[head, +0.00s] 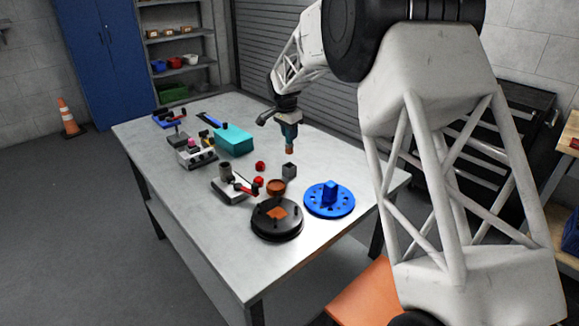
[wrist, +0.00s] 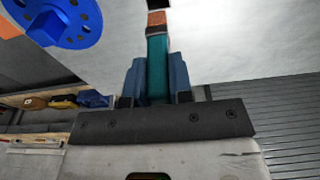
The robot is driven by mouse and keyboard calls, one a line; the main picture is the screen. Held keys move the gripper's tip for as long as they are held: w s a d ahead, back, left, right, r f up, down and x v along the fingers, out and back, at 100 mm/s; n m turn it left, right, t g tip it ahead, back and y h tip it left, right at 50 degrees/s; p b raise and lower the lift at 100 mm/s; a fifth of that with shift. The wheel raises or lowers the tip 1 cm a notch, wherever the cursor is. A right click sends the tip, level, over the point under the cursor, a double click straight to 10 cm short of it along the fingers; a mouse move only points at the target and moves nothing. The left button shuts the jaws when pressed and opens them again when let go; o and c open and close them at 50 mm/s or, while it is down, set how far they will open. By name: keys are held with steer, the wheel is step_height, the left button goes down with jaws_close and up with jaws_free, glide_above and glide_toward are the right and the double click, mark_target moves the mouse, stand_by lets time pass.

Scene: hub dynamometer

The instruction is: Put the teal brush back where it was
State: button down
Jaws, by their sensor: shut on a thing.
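The teal brush (head: 289,138) hangs upright from my gripper (head: 289,125), its brown tip pointing down, above the right part of the table. In the wrist view the teal brush (wrist: 157,68) lies between the two blue fingers of my gripper (wrist: 157,75), which is shut on it. Its brown end (wrist: 156,19) sticks out past the fingertips. In the head view the tip appears just above a small grey block (head: 289,171); I cannot tell the gap. Which place the brush came from does not show.
A blue flanged disc (head: 329,200), a black round plate (head: 277,220) and a brown bowl (head: 276,187) stand at the front. A grey fixture (head: 231,190), a tool rack (head: 197,155) and a teal box (head: 234,140) stand left. Small red pieces (head: 260,167) lie mid-table. The table's (head: 180,205) left front is bare.

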mark_target(290, 154)
steer(key=shift+f, duration=2.15)
steer(key=shift+f, duration=2.5)
steer(key=shift+f, duration=0.15)
steer(key=c, duration=1)
jaws_free()
steer(key=r, duration=0.4)
steer(key=s+a+r, duration=0.1)
steer(key=r, duration=0.7)
steer(key=shift+s+a+r, duration=0.1)
steer(key=shift+s+a, duration=0.05)
